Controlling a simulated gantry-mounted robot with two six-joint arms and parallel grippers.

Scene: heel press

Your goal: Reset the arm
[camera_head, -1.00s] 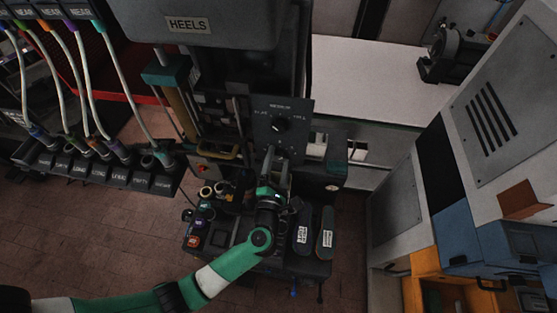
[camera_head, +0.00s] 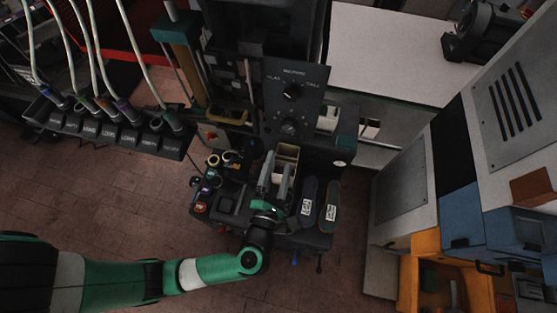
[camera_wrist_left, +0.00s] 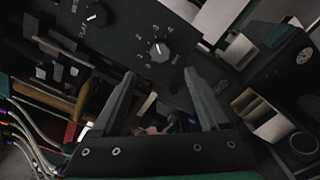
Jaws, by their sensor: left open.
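My left arm (camera_head: 120,285) comes in from the lower left, green and white. My left gripper (camera_head: 275,170) is over the front of the heel press, its two grey fingers spread apart with nothing visible between them. The left wrist view also shows the open fingers (camera_wrist_left: 163,92), with the press's dark panel beyond them. The panel carries a numbered knob (camera_wrist_left: 160,51) and a second knob (camera_wrist_left: 96,14). In the head view the upper knob (camera_head: 292,92) is above the fingertips. My right gripper does not show.
Two dark labelled pieces (camera_head: 329,204) lie right of the gripper on the press's front shelf. Small buttons and cups (camera_head: 207,184) stand to its left. A rack with hoses (camera_head: 105,130) is at left. A grey cabinet (camera_head: 405,185) stands at right. Open floor (camera_head: 110,200) lies at lower left.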

